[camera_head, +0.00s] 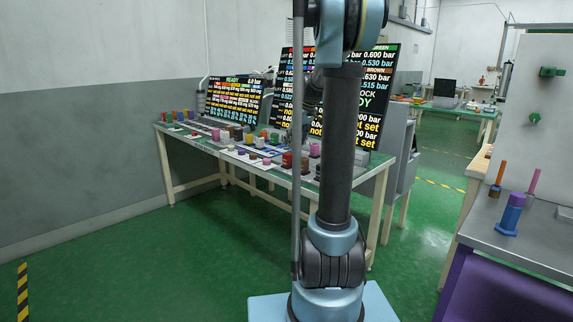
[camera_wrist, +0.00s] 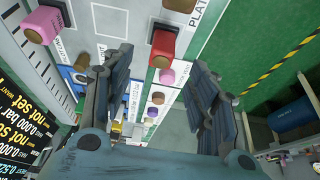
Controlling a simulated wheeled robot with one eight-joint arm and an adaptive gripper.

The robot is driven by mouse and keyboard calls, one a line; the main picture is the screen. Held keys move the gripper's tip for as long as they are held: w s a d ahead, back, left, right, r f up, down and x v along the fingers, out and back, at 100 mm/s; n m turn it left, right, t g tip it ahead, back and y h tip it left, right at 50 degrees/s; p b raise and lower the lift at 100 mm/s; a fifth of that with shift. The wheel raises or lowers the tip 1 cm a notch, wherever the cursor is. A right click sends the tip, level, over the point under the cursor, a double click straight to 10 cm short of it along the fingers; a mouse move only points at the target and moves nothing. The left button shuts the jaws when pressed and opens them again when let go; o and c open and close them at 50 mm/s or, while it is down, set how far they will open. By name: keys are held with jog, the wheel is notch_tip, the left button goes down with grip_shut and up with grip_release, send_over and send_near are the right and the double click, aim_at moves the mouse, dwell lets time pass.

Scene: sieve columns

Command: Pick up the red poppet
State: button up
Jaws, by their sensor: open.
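A red block-like piece (camera_wrist: 163,48), likely the red poppet, stands on the pale panel at the top middle of the wrist view. My gripper (camera_wrist: 160,58) is open, with its two dark fingers on either side of the red piece in the picture. They appear apart from it, and nothing is held. In the head view a red piece (camera_head: 287,159) stands near the front of the bench among several coloured ones; I cannot tell whether it is the same one. My arm hides part of the bench there.
A pink piece (camera_wrist: 42,25) and a brown-topped piece (camera_wrist: 180,5) stand near the red one. Smaller pink, brown and purple pieces form a row below it. Lit screens (camera_head: 236,100) stand behind the bench.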

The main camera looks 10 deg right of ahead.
aim_at(289, 154)
jog(key=x, duration=1)
jog(key=shift+a+f, duration=0.25)
jog(key=shift+a, duration=0.05)
jog(key=c, duration=1.1)
